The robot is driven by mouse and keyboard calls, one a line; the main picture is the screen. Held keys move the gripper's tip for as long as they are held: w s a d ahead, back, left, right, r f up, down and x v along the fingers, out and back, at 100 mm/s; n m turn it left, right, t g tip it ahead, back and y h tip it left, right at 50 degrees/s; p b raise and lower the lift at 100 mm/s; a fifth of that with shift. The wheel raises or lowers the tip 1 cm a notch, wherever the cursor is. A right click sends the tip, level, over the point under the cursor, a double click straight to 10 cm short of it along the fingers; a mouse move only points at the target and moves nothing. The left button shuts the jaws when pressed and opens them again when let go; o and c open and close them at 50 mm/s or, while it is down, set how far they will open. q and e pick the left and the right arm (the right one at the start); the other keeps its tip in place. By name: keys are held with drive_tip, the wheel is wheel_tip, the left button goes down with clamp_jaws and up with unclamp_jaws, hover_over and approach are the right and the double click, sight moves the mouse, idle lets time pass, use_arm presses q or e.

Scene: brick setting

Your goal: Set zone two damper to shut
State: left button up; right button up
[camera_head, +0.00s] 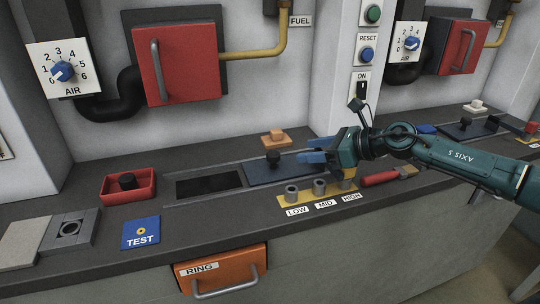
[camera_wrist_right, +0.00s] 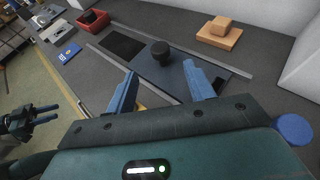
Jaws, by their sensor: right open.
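A dark blue-grey sliding damper plate (camera_head: 258,174) with a black knob (camera_head: 273,156) lies between rails on the counter. It sits right of a black rectangular opening (camera_head: 209,185), which is uncovered. No zone label is readable on it. My right gripper (camera_head: 308,150) is open and empty, just right of the knob, with blue fingers pointing left. In the right wrist view the knob (camera_wrist_right: 160,50) stands ahead of and between the open fingertips (camera_wrist_right: 160,72), apart from them. My left gripper (camera_wrist_right: 46,114) shows only in the right wrist view, at its left edge, with its fingers apart.
An orange block (camera_head: 275,139) stands behind the plate, a red tray (camera_head: 128,187) to the left. Grey sockets (camera_head: 319,187) labelled LOW, MID, HIGH and a red-handled brush (camera_head: 380,178) are in front. A similar dark slider (camera_head: 470,130) lies farther right.

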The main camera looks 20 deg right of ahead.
sight(276, 154)
drive_tip(key=x, duration=1.1)
drive_tip(key=shift+w+a, duration=0.1)
drive_tip(key=shift+c, duration=0.2)
clamp_jaws()
